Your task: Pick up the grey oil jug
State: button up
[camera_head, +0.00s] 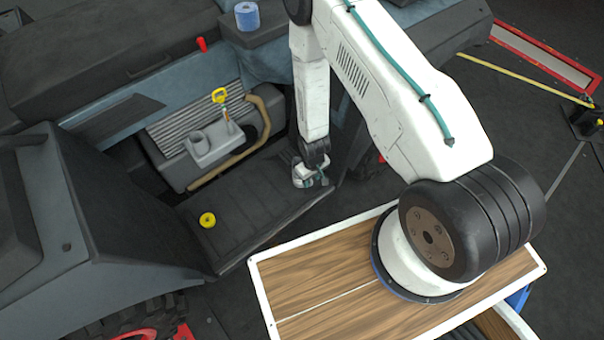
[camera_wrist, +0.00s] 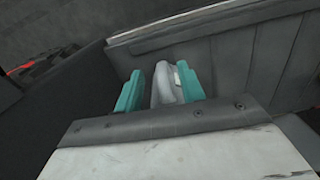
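The grey oil jug (camera_wrist: 164,88) shows in the wrist view as a pale grey shape between the two teal fingers of my gripper (camera_wrist: 160,88). The fingers stand apart on either side of it. A narrow gap shows on the left, while the right finger overlaps its edge. In the head view my gripper (camera_head: 312,177) points down at the right end of the dark ribbed step of the vehicle. There the jug is too small and too covered to make out clearly.
A grey engine part with a yellow-handled dipstick (camera_head: 219,96) and a tan hose (camera_head: 236,160) lie left of my gripper. A yellow cap (camera_head: 207,220) lies on the ribbed step (camera_head: 235,225). A blue roll (camera_head: 247,16) stands above. Dark body panels rise close around the gripper.

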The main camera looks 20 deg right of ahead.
notch_tip(320, 180, down, 4)
jog(key=shift+s+a+f, duration=0.1)
jog(key=shift+a, duration=0.05)
grip_shut()
jog(key=shift+r, duration=0.2)
jog(key=shift+r, duration=1.7)
jog(key=s+a+r, duration=0.1)
jog(key=s+a, duration=0.3)
jog(key=s, duration=1.1)
jog(key=shift+s+r, duration=0.2)
